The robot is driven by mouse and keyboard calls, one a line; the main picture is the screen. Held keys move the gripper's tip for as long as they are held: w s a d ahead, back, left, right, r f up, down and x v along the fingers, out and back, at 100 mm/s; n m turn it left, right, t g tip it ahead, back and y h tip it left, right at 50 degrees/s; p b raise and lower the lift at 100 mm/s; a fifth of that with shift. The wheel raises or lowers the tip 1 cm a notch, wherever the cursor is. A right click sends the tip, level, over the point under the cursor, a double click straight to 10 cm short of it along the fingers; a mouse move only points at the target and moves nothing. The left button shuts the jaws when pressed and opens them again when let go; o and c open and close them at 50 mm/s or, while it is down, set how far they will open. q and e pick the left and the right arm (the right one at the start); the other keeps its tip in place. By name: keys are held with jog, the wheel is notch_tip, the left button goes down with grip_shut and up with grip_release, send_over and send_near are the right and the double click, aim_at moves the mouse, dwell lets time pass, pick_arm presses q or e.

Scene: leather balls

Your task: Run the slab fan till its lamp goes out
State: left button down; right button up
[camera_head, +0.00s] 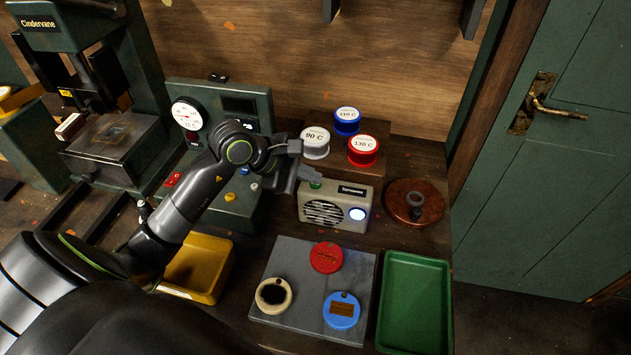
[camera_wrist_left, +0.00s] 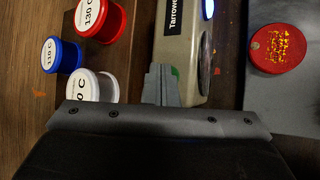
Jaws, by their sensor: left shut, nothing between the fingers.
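The slab fan (camera_head: 335,207) is a cream box with a dark round grille and a black name label. It stands behind the grey slab (camera_head: 290,255). Its round lamp (camera_head: 357,214) glows bright bluish white at the front right. A green button (camera_head: 316,183) is on its top left. My left gripper (camera_head: 312,176) is shut and empty, with its fingertips at the green button. In the left wrist view the fingertips (camera_wrist_left: 162,82) partly cover the button (camera_wrist_left: 174,71), and I cannot tell whether they press it. The lamp's edge also glows there (camera_wrist_left: 208,9).
Red (camera_head: 326,257), cream-and-black (camera_head: 273,295) and blue (camera_head: 341,310) discs lie on the slab. A green tray (camera_head: 415,259) is at right, a yellow bin (camera_head: 205,262) at left. Labelled tins (camera_head: 363,150) stand behind the fan. A dial control box (camera_head: 187,113) stands at left.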

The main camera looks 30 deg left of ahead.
aim_at(310, 185)
pick_arm(q)
jog(key=shift+r, duration=0.75)
jog(key=shift+r, duration=0.1)
jog(key=shift+r+p, duration=1.4)
jog(key=shift+r, duration=1.05)
jog(key=shift+s+f, duration=0.1)
jog(key=shift+f, duration=0.05)
